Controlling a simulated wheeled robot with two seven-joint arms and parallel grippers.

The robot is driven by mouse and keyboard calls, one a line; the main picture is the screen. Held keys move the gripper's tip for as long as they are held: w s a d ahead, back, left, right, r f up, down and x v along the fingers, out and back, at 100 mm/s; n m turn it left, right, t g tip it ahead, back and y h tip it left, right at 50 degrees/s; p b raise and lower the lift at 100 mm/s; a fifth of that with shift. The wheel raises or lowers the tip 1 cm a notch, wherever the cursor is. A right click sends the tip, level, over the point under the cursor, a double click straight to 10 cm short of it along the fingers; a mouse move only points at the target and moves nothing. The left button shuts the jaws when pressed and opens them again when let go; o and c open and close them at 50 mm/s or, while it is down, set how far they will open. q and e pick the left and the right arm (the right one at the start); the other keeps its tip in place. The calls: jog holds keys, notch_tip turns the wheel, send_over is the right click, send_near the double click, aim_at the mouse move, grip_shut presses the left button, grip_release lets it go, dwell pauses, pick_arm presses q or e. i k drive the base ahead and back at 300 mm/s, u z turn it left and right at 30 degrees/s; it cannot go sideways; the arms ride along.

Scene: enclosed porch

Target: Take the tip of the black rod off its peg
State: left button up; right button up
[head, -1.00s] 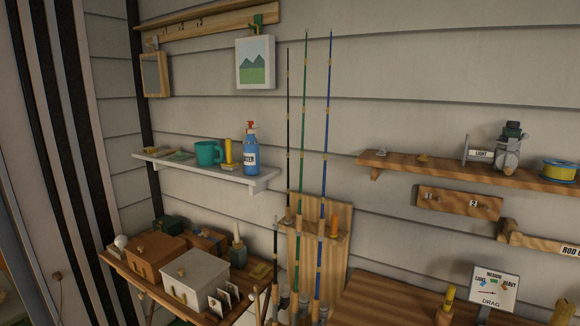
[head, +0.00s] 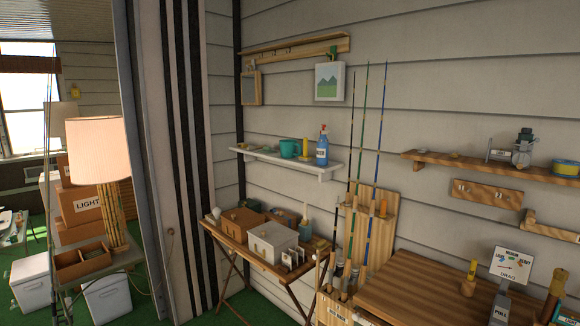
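The black rod (head: 357,130) stands upright at the left of a group of three thin rods, with a green rod (head: 366,120) and a blue rod (head: 382,120) to its right. Their lower parts stand in a wooden rod rack (head: 390,225) against the wall. A shorter dark rod piece (head: 337,225) stands at the rack's left side; I cannot tell whether it belongs to the black rod. A peg holding a rod tip is too small to make out. Neither of my grippers is in view.
A folding table (head: 225,240) with boxes stands left of the rack, under a white shelf (head: 290,163) with a spray bottle (head: 322,145). A wooden bench top (head: 430,280) is to the right, below a wooden shelf (head: 470,169). A lamp (head: 97,150) stands far left.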

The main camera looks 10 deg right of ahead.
aim_at(347, 193)
jog(key=u, duration=0.65)
jog(key=i, duration=1.6)
jog(key=z, duration=0.55)
jog(key=i, duration=0.8)
jog(key=z, duration=1.4)
jog(key=i, duration=0.65)
jog(key=z, duration=0.55)
